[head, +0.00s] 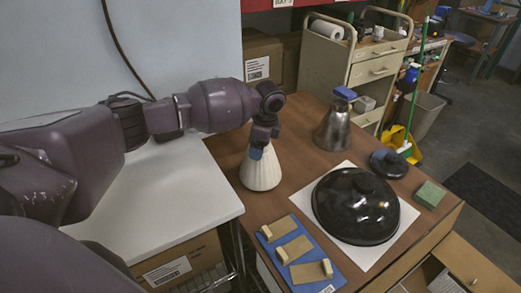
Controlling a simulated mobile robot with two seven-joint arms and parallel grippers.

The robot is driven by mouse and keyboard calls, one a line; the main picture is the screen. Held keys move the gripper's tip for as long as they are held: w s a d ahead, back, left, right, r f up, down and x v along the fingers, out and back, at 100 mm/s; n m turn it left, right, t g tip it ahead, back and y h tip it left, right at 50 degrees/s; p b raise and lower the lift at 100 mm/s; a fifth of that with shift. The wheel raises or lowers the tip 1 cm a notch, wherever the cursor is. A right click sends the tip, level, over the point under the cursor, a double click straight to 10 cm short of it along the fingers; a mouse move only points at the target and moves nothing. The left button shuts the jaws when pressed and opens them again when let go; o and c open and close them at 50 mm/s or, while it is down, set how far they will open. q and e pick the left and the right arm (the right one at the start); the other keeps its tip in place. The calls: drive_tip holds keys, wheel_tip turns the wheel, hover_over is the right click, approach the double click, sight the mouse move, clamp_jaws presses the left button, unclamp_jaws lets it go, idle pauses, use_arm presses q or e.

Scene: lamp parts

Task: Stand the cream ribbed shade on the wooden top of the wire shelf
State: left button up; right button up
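The cream ribbed shade (260,171) is upright, wide end down, over the left part of the brown wooden tabletop. I cannot tell whether its base touches the surface. My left gripper (260,147) points down at the shade's narrow top, and its blue-tipped fingers overlap and hide that top. I cannot tell whether they are closed on it. A wire shelf with a pale, nearly white top (165,205) stands to the left, under my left arm; its wire frame shows below the front right corner. My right gripper is out of view.
A black dome (356,204) lies on a white sheet. A metal shade (334,127), black round base (388,163) and green block (429,194) stand around it. A blue mat (301,256) holds wooden pieces. The pale shelf top is bare in front of my arm.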

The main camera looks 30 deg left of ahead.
use_arm(q)
wheel_tip(320, 180, down, 2)
drive_tip(key=shift+f, duration=0.1)
drive_tip(key=o, duration=1.2)
drive_tip(key=shift+o, duration=0.2)
drive_tip(key=r, duration=0.4)
drive_tip(key=d+r+p, duration=0.1)
drive_tip(key=r, duration=0.7)
drive_tip(key=shift+w+d+p, duration=0.25)
drive_tip(key=shift+d+p, duration=0.1)
drive_tip(key=shift+d, duration=0.05)
